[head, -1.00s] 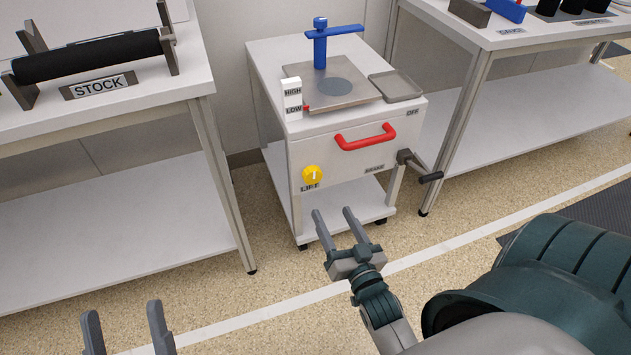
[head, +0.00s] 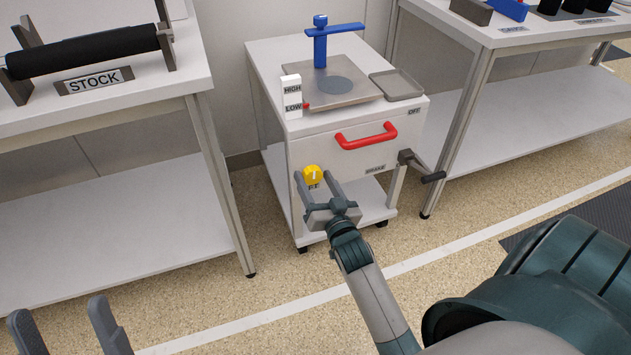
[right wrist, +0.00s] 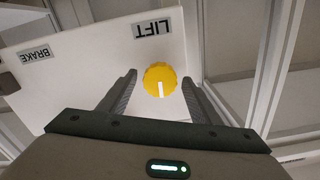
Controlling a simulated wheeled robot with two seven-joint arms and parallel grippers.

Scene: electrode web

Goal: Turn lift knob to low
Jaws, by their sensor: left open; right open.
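The yellow lift knob (head: 312,175) is on the front of the white cart (head: 340,150), with a white pointer mark on its face. In the head view the mark stands about upright. The knob also shows in the right wrist view (right wrist: 160,79), beside the LIFT label (right wrist: 154,30). My right gripper (head: 314,180) is open, its fingers on either side of the knob's lower area; whether they touch it I cannot tell. The HIGH/LOW scale (head: 292,96) stands on the cart's corner, its red marker (head: 306,106) by LOW. My left gripper (head: 62,325) is open and empty at lower left.
The cart has a red handle (head: 367,137), a dark crank (head: 425,173) marked near OFF and BRAKE labels, and a blue post (head: 320,45) on its plate. The STOCK table (head: 110,110) stands left and another table (head: 530,40) right. Open floor lies in front.

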